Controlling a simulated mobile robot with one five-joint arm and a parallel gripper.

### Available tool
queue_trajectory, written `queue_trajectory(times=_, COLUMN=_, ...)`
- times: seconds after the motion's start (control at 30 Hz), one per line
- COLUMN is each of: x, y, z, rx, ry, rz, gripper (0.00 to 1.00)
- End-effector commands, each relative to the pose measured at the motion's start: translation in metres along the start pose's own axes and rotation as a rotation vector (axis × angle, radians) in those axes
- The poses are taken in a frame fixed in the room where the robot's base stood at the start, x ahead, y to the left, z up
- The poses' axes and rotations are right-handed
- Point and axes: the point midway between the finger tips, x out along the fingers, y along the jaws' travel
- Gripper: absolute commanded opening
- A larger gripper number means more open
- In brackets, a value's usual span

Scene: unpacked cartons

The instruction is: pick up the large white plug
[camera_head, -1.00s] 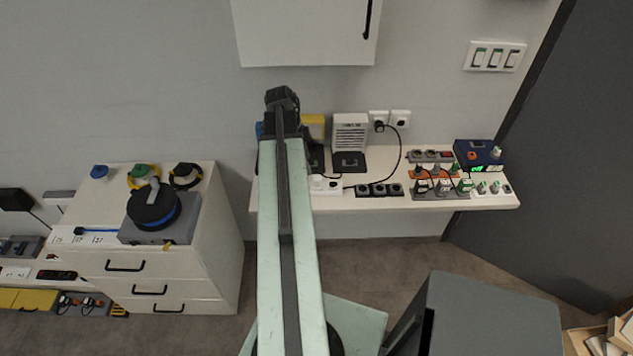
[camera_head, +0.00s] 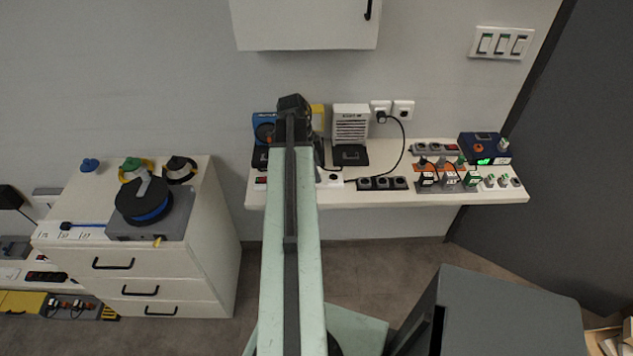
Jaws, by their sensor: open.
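My gripper (camera_head: 293,104) shows as a dark end on my long pale green arm, seen from behind, over the back of the white wall shelf (camera_head: 420,197). Its fingers are mostly hidden by the wrist, and nothing shows held in it. A white piece (camera_head: 329,179) lies on the shelf just right of my arm, beside a black socket strip (camera_head: 382,183). It is small and partly hidden, so I cannot tell whether it is the large white plug. Small white-and-green plugs (camera_head: 489,181) stand at the shelf's right end.
A white speaker-like box (camera_head: 350,125), a blue device (camera_head: 264,125) and a blue box with a green display (camera_head: 485,147) stand on the shelf. A black cable (camera_head: 404,150) runs from the wall socket. A white drawer cabinet (camera_head: 140,265) stands left; a white cupboard (camera_head: 305,25) hangs above.

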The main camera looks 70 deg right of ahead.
Motion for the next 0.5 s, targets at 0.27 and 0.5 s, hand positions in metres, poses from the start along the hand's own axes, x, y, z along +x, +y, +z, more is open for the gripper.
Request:
queue_trajectory(times=0.27, x=-0.002, y=-0.0001, z=-0.0001, rx=-0.001, ry=0.0, rz=0.0, gripper=0.26)
queue_trajectory(times=0.5, x=-0.0021, y=0.0001, z=0.0002, rx=-0.001, ry=0.0, rz=0.0, gripper=0.0)
